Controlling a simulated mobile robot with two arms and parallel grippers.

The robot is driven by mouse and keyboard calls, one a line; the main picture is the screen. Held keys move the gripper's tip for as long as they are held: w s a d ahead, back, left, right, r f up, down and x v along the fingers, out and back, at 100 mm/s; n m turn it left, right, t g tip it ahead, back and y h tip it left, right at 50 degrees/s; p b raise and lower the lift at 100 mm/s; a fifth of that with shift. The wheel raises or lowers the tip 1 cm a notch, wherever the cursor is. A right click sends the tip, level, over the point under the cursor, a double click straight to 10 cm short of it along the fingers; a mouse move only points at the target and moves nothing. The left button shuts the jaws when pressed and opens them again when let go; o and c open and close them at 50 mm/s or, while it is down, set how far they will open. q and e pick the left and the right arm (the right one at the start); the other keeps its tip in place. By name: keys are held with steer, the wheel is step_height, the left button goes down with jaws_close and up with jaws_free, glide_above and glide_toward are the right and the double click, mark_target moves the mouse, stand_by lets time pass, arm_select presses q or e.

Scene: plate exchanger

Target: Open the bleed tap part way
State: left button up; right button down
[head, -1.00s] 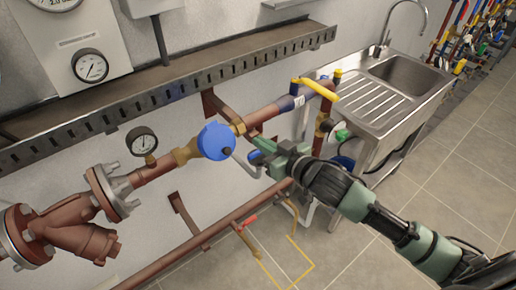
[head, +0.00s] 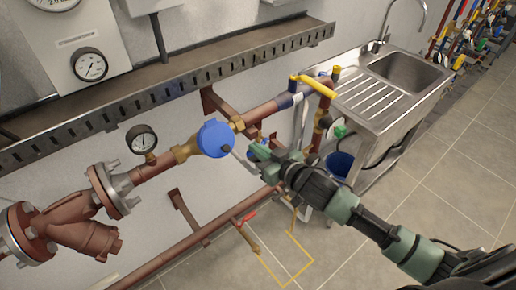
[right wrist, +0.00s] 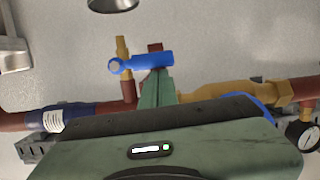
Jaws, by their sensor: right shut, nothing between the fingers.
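A small tap with a blue lever handle (right wrist: 148,62) on a brass stem shows in the right wrist view, standing off the reddish pipe. I take it to be the bleed tap. In the head view it is mostly hidden behind my right gripper (head: 258,152). My right gripper is shut and empty. In the right wrist view its green fingers (right wrist: 160,82) stand close below the blue handle, overlapping its lower edge; I cannot tell whether they touch it. My left gripper is not in view.
A large blue round cap (head: 214,139) sits on the pipe just left of the gripper. A yellow lever (head: 313,86) and a steel sink (head: 400,80) are to the right. A slotted metal tray (head: 180,90) runs above. Open floor lies at lower right.

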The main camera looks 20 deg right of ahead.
steer(key=shift+a+f+n+h, duration=0.1)
steer(key=shift+f+n+h, duration=0.2)
step_height(320, 180, down, 7)
steer(key=d+n+t+h+b, duration=0.1)
steer(key=n+t+h+b, duration=0.1)
steer(key=n+b, duration=0.5)
steer(key=n, duration=0.3)
steer(key=shift+w+t+h, duration=0.15)
steer(key=shift+t+h, duration=0.15)
steer(key=shift+d+r+n+b, duration=0.1)
steer(key=shift+n+b, duration=0.2)
stand_by(0.4)
